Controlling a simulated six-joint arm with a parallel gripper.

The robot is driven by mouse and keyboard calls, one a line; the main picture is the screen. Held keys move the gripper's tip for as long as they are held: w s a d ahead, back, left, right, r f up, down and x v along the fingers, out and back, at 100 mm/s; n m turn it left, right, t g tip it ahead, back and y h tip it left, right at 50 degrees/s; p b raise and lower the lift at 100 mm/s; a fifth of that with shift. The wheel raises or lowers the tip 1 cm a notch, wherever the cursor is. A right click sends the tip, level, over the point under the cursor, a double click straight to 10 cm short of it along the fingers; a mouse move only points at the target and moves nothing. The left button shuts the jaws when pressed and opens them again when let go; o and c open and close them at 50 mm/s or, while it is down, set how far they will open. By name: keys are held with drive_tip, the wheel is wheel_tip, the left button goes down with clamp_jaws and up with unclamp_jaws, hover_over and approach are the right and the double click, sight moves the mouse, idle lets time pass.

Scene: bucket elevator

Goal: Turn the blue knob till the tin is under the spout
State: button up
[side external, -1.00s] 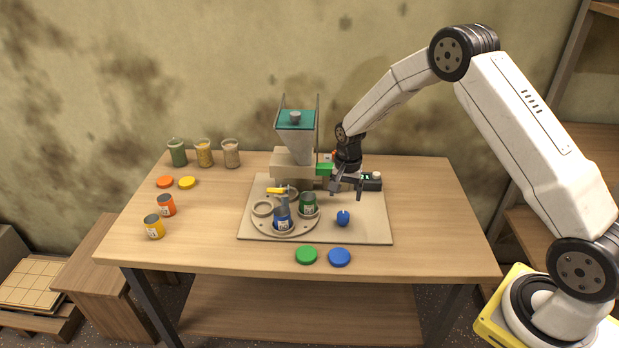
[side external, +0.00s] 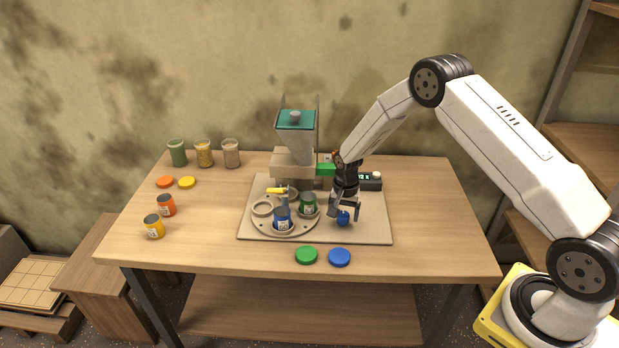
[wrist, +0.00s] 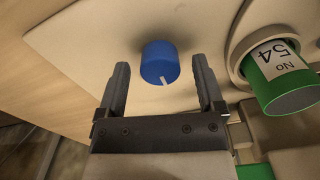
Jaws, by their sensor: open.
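The blue knob (side external: 343,219) stands on the right part of the beige base plate, and it also shows in the wrist view (wrist: 160,62) with a white mark on its side. My gripper (side external: 344,211) is open above the knob. In the wrist view the two fingers (wrist: 162,75) lie either side of the knob's near edge, apart from it. The round turntable (side external: 263,226) carries a blue tin (side external: 282,221) at its front and a green tin (side external: 308,204) at its right. The hopper (side external: 296,140) stands behind the turntable; its spout is hard to make out.
A green lid (side external: 306,256) and a blue lid (side external: 339,257) lie at the table's front. Orange (side external: 166,205) and yellow (side external: 154,227) tins stand at the left. A dark box with a display (side external: 370,181) sits behind my gripper. The table's right side is clear.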

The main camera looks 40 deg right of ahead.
clamp_jaws()
drive_tip(key=shift+n, duration=0.3)
drive_tip(key=n, duration=0.8)
drive_tip(key=shift+n, duration=0.3)
drive_tip(key=n, duration=0.4)
drive_tip(key=shift+n, duration=2.3)
